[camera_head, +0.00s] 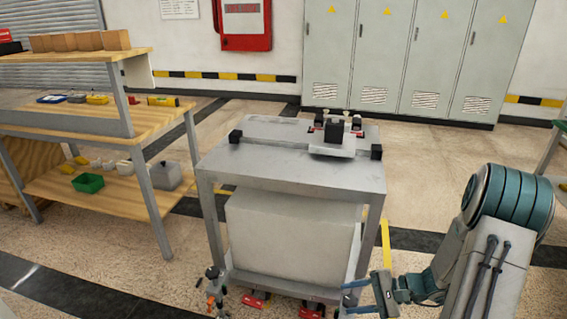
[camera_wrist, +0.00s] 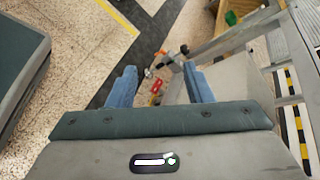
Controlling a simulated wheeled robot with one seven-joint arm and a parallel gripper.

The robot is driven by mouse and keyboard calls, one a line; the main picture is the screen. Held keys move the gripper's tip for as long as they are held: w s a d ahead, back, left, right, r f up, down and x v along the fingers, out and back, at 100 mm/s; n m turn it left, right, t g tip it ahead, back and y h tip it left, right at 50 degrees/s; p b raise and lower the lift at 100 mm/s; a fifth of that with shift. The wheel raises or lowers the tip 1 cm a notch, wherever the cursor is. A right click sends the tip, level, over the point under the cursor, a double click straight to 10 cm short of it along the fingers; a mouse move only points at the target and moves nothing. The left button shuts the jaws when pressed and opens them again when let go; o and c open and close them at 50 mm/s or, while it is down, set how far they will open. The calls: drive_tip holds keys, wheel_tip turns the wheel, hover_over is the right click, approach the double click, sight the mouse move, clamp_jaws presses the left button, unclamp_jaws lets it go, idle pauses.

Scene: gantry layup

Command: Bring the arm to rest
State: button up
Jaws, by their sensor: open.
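My arm comes in from the right of the head view, bent, with my gripper (camera_head: 356,298) low in front of the metal table (camera_head: 290,165). The gripper is open and its blue fingers stand apart, with nothing between them. The gripper appears apart from the table.
A fixture with a dark block (camera_head: 335,132) sits on the table top. Wooden shelving (camera_head: 75,125) with boxes and small parts stands left. Grey lockers (camera_head: 410,60) line the back wall. Floor is open between the shelving and lockers.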

drive_tip(key=s+a+r+n+h+p, duration=0.1)
drive_tip(key=s+r+n+h+p, duration=0.2)
drive_tip(key=r, duration=0.8)
drive_tip(key=s+a+r+n+h+p, duration=0.1)
drive_tip(key=s+r+n+h+p, duration=0.2)
drive_tip(key=r, duration=0.9)
drive_tip(key=s+a+r+n+h+p, duration=0.1)
drive_tip(key=s+r+n+h+p, duration=0.3)
drive_tip(key=r, duration=0.8)
drive_tip(key=s+h+p, duration=0.2)
drive_tip(key=s+p, duration=0.2)
drive_tip(key=shift+s+h, duration=0.25)
drive_tip(key=shift+h, duration=0.05)
